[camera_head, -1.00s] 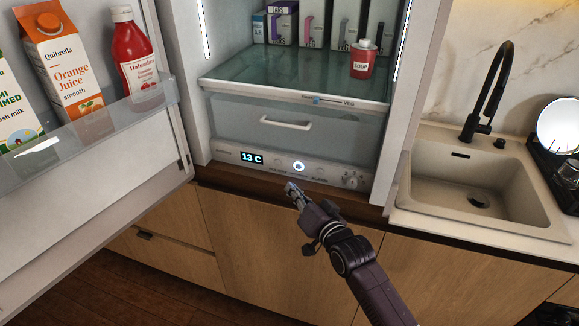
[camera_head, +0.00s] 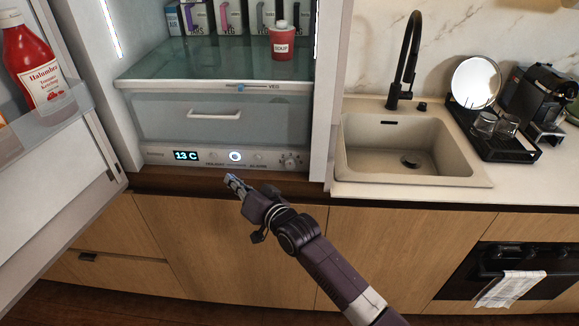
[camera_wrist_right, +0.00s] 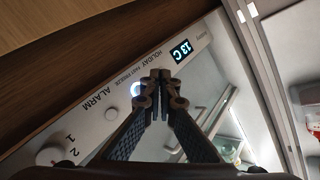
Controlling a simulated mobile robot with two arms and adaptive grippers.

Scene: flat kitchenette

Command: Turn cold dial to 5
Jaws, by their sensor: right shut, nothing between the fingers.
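The cold dial (camera_head: 290,161) is a small round knob at the right end of the white control panel (camera_head: 215,165) under the fridge drawer. In the right wrist view the dial (camera_wrist_right: 50,157) is at lower left, with the numbers 1 and 2 beside it. The display (camera_head: 186,155) reads 13 C. My right gripper (camera_head: 232,180) is shut and empty, just below and in front of the panel's lit round button (camera_head: 235,156), left of the dial and apart from it. Its fingertips (camera_wrist_right: 160,75) partly cover that button in the wrist view. The dial's setting is too small to read. My left gripper is out of view.
The fridge door (camera_head: 60,175) stands open at left, with a ketchup bottle (camera_head: 36,62) in its shelf. The veg drawer (camera_head: 215,114) is shut above the panel. The sink (camera_head: 410,150) is at right.

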